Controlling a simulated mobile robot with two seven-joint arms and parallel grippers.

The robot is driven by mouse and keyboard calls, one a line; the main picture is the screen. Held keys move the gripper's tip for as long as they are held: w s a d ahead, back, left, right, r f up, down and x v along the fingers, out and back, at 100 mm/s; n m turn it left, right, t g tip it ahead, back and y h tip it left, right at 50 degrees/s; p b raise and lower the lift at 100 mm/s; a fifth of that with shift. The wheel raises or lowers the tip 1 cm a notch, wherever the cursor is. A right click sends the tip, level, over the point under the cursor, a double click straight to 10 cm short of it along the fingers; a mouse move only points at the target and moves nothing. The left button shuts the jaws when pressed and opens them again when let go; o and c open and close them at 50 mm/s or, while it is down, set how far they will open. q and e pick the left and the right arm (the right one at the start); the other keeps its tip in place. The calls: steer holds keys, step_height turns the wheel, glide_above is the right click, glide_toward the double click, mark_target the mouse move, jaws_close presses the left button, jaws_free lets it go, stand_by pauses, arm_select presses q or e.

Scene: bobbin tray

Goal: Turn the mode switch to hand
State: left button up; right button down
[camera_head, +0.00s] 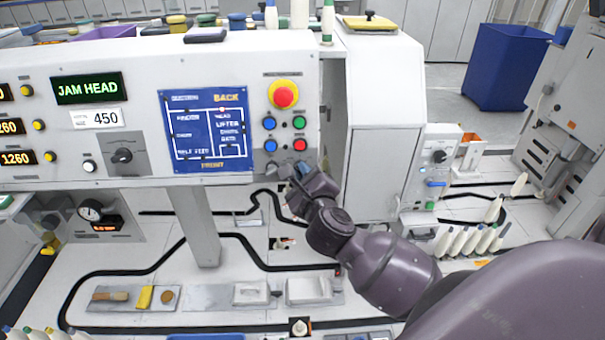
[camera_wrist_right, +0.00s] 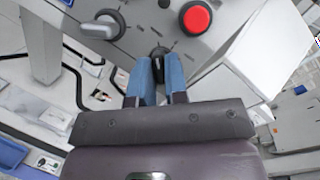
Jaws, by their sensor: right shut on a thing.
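A small black rotary switch (camera_wrist_right: 158,54) with marks around it sits on the light grey panel in the right wrist view, and I take it as the mode switch. My right gripper (camera_wrist_right: 157,72) has its two blue fingers on either side of it and is shut on it. In the head view, my right gripper (camera_head: 297,172) is at the lower right edge of the panel (camera_head: 225,60), below the red button (camera_head: 300,144), and hides the switch. The labels around the switch are too small to read. My left gripper is not in view.
A red mushroom button (camera_head: 285,94) on yellow and several smaller buttons are above my right gripper. Another rotary knob (camera_head: 122,155) is further left on the panel. A white cabinet (camera_head: 385,165) stands just right. Below are a black track and a parts tray (camera_head: 210,297).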

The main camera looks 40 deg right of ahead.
steer(key=c, duration=1.1)
jaws_free()
steer(key=shift+c, duration=0.2)
steer(key=shift+s, duration=0.1)
steer(key=b+v, duration=0.1)
steer(key=v, duration=0.9)
steer(key=shift+s, duration=0.3)
steer(key=shift+a, duration=0.1)
